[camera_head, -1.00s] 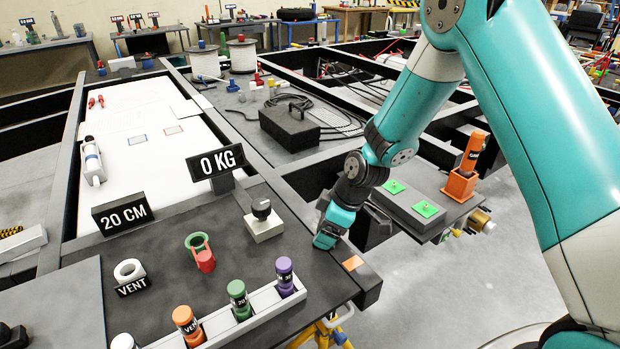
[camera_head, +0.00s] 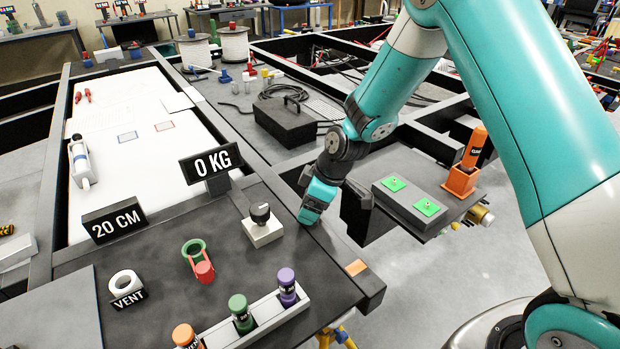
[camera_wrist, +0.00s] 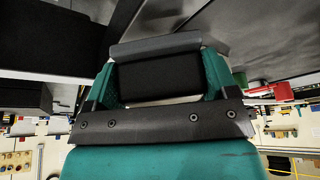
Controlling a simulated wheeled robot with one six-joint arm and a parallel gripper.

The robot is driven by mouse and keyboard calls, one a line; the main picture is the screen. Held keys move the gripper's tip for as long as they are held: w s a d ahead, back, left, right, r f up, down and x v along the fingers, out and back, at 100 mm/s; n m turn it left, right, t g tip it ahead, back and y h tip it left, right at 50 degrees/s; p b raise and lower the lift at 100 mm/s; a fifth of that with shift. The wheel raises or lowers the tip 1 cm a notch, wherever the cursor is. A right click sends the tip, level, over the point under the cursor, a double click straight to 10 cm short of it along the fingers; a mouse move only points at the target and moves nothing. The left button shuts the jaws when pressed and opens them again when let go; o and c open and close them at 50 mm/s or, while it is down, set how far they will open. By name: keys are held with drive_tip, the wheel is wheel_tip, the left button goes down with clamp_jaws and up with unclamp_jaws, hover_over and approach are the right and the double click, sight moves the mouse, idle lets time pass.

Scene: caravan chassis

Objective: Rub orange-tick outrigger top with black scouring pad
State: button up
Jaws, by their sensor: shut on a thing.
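The orange tick (camera_head: 356,268) marks the near right corner of the dark outrigger top (camera_head: 335,262). My gripper (camera_head: 308,212) points down at the outrigger's right edge, farther back than the tick and right of the white block with a black knob. In the wrist view my gripper (camera_wrist: 157,75) is shut on a dark block, which looks like the black scouring pad (camera_wrist: 158,85). The pad is hidden behind the teal fingers in the head view, and I cannot tell whether it touches the top.
The knobbed white block (camera_head: 262,226) stands close left of my gripper. A "0 KG" sign (camera_head: 211,163), a red-green ring piece (camera_head: 200,262) and a rack of coloured bottles (camera_head: 262,318) are on the same top. A grey box with green plates (camera_head: 412,200) stands right.

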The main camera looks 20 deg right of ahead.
drive_tip(key=shift+r+p, duration=1.55)
drive_tip(key=shift+r, duration=1)
